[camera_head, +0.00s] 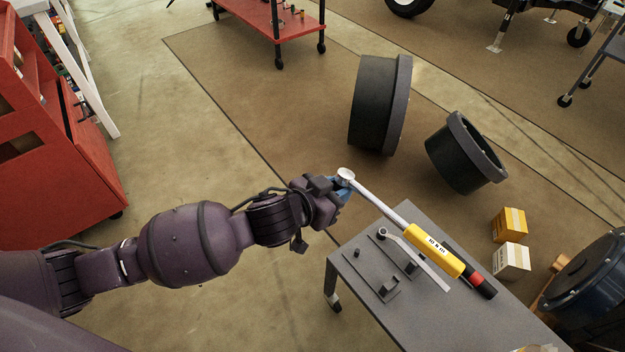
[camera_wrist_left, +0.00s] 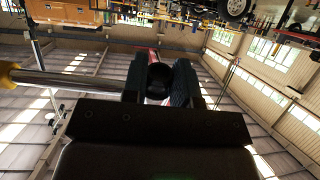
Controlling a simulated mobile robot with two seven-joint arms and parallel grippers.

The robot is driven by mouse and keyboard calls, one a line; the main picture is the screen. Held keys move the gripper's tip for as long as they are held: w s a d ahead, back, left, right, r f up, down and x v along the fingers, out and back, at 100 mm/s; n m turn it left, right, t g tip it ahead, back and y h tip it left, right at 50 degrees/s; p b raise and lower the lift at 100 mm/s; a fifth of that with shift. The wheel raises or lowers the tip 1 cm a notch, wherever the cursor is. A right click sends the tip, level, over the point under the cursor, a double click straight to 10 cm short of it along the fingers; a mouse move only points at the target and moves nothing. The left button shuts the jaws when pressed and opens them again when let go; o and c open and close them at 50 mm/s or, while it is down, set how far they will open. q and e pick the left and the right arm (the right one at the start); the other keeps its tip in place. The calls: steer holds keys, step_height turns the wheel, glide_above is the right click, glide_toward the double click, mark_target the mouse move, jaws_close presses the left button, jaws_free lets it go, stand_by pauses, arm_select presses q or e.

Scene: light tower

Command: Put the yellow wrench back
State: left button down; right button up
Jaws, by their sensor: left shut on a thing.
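The yellow wrench (camera_head: 433,250) has a yellow grip with dark lettering, a silver shaft and a round head. My left gripper (camera_head: 340,188) is shut on its head end, at the far left corner of a grey table (camera_head: 350,305). The shaft slants down to the right in the picture, with the yellow grip over the table; I cannot tell whether the grip touches anything. In the left wrist view the silver shaft runs out leftward from my left gripper (camera_wrist_left: 160,80), and a bit of yellow shows at the edge. My right gripper is out of view.
A grey holder with pegs (camera_head: 378,285) stands on the table beside a flat grey bar (camera_head: 420,262). A red-and-black handle (camera_head: 480,286) lies beyond the yellow grip. Large black rings (camera_head: 375,105) and small boxes (camera_head: 510,225) are on the floor behind. A red cabinet (camera_head: 60,170) stands left.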

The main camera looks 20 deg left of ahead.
arm_select(q)
steer(key=d+f+h+b, duration=0.1)
steer(key=d+f, duration=0.1)
steer(key=f, duration=0.4)
steer(key=w+d+f+m+t+h+b, duration=0.1)
steer(key=d+f, duration=0.2)
steer(key=f, duration=0.4)
steer(key=w+d+f+t+h, duration=0.1)
steer(key=d+f+h, duration=0.1)
steer(key=f, duration=0.4)
steer(key=shift+w+d+f+m+b, duration=0.2)
steer(key=shift+w+f+m+b, duration=0.1)
steer(key=shift+b, duration=0.1)
steer(key=shift+s+a+f+t, duration=0.15)
steer(key=shift+a+f+t, duration=0.15)
steer(key=shift+t, duration=0.2)
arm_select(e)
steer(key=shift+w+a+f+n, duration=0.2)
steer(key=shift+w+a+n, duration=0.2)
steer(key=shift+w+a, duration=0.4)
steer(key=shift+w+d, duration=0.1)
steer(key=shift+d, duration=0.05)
arm_select(q)
steer(key=shift+s+n, duration=0.1)
steer(key=shift+n, duration=0.3)
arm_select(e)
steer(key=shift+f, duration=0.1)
